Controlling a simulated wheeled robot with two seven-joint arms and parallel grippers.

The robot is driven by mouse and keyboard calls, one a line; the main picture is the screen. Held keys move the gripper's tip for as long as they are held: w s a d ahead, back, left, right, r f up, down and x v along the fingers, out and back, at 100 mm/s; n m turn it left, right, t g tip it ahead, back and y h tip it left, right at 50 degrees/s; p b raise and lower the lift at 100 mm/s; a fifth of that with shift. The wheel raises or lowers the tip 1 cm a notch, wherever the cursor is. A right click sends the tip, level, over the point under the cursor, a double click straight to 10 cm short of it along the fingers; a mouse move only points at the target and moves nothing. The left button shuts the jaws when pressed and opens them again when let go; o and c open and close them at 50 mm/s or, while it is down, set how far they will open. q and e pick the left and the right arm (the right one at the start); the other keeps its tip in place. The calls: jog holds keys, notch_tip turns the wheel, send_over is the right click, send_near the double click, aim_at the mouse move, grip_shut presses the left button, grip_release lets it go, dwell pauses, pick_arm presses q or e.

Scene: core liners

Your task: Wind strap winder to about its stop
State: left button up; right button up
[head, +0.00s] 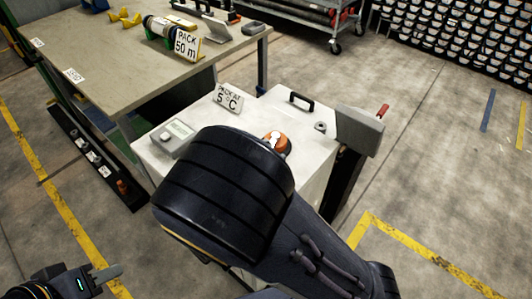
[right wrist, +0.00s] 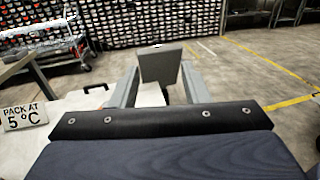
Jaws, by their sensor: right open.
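A grey box with a red-tipped handle (head: 383,111), which looks like the strap winder (head: 361,131), sits at the right end of the white chest. What looks like the same grey box (right wrist: 160,64) shows beyond my right fingers in the right wrist view. My right gripper (right wrist: 159,76) is open, its two grey fingers apart and nothing clearly held between them. In the head view my right arm hides that gripper. My left gripper (head: 104,276) is low at the left edge, away from the chest; its opening is unclear.
The white chest (head: 312,118) carries a black handle (head: 301,101), a small display unit (head: 172,137), a "PACK AT 5 °C" sign (head: 228,97) and an orange round part (head: 277,143) beside my arm. A workbench (head: 105,62) stands behind left. Floor at right is clear.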

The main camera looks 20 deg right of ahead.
jog(key=shift+d+f, duration=0.1)
jog(key=shift+c, duration=1.3)
jog(key=d+f+m+g+y, duration=0.1)
jog(key=f+g, duration=0.1)
jog(key=s+d+f+m+g+y, duration=0.1)
jog(key=d+f+g, duration=0.1)
jog(key=s+d+f+m+g+y, duration=0.1)
jog(key=d+f+m+g, duration=0.1)
jog(key=shift+d+f+g, duration=0.2)
jog(key=shift+f+g, duration=0.2)
grip_shut()
jog(key=s+d+f+m+g+y, duration=0.25)
jog(key=f+m+g+y, duration=0.4)
jog(key=y, duration=0.35)
jog(key=w+d+r+m+t+y, duration=0.8)
jog(key=w+d+m+t+y, duration=0.35)
jog(key=m, duration=0.55)
jog(key=w+a+f, duration=0.4)
jog(key=a+f, duration=0.2)
jog(key=a, duration=0.4)
jog(key=shift+a+f+y, duration=0.15)
jog(key=shift+a+y, duration=0.2)
jog(key=shift+y, duration=0.1)
